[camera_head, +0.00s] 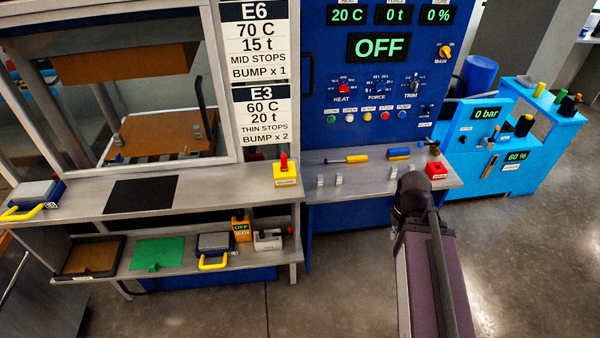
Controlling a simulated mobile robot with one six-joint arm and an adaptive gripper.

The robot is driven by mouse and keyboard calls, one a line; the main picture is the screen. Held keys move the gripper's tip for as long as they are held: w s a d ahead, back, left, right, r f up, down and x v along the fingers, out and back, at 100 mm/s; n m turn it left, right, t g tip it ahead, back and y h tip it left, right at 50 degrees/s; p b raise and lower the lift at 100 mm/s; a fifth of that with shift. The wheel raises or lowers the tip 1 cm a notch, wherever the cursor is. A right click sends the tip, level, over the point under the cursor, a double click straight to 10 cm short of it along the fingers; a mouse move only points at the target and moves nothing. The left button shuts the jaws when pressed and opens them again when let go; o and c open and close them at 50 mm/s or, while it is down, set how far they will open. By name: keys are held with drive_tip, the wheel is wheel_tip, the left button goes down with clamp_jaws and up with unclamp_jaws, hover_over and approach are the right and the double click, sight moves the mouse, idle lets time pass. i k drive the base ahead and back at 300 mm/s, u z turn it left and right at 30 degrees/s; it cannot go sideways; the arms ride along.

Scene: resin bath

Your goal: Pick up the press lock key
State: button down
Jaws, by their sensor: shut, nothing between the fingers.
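I cannot pick out the press lock key with certainty. A small dark switch (427,112) with a label under it sits at the lower right of the blue press panel. A red block (437,171) with a label on its front stands at the right end of the press ledge. A small dark piece with a red end (433,148) lies just behind it. My arm rises from the bottom of the view, and its black joint stands in front of the ledge, left of the red block. My gripper's fingers do not show.
The grey press ledge (345,184) carries a yellow-handled tool (345,159), a blue block (399,153) and several small metal pieces. A yellow block with a red top (287,174) stands on the left bench. A light-blue unit (482,155) stands at right. Floor at lower right is clear.

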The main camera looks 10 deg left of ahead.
sight(284, 158)
drive_tip(key=k, duration=1.1)
drive_tip(key=u, duration=0.75)
drive_tip(key=i, duration=0.95)
drive_tip(key=z, duration=0.15)
